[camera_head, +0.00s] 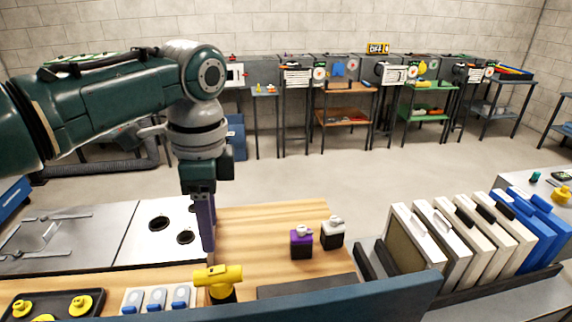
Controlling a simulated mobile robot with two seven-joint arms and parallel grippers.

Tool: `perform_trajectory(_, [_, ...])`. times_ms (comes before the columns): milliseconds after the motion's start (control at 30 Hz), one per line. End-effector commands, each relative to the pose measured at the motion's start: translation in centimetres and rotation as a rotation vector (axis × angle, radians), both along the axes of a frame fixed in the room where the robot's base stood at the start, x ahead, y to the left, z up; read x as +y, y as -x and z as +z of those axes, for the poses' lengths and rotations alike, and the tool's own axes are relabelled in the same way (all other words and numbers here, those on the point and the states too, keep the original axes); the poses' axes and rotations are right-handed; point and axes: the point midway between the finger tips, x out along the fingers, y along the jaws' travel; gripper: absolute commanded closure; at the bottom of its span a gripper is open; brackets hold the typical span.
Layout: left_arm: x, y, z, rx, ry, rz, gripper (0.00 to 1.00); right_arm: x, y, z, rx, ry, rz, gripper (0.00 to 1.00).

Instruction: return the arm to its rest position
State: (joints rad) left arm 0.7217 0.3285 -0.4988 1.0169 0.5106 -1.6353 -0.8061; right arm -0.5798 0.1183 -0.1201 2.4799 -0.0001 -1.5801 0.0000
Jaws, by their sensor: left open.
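My left arm, dark green and grey, comes in from the left and bends down over the wooden worktop (262,225). My left gripper (208,250) points straight down, seen nearly edge-on, with its long purplish finger just behind a yellow T-shaped tool (218,274). It is open, and I see nothing held in it. I cannot tell whether the finger touches the tool. My right gripper is not in view.
A purple-and-black block (301,243) and a white-topped black block (333,234) stand on the worktop. A black tray (52,305) with yellow parts is front left. A rack of upright panels (470,235) stands right. A blue edge (330,300) crosses the front.

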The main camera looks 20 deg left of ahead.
Motion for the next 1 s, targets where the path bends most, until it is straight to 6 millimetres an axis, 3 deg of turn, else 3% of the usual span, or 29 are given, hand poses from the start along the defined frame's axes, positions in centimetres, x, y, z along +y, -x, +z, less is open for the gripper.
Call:
perform_trajectory(200, [-0.1, -0.1, 2.0, -0.001, 0.0, 0.0, 0.5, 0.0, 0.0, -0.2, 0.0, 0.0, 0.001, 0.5])
perform_trajectory(733, [-0.4, 0.2, 1.8, -0.002, 0.003, 0.001, 0.5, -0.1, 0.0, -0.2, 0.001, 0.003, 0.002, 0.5])
perform_trajectory(867, [-2.3, 1.9, -0.1, -0.022, 0.02, 0.019, 0.5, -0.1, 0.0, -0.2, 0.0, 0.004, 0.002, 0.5])
perform_trajectory(1000, [-5.6, 6.1, -2.7, -0.079, 0.069, 0.109, 0.5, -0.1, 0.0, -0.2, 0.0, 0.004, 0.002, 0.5])
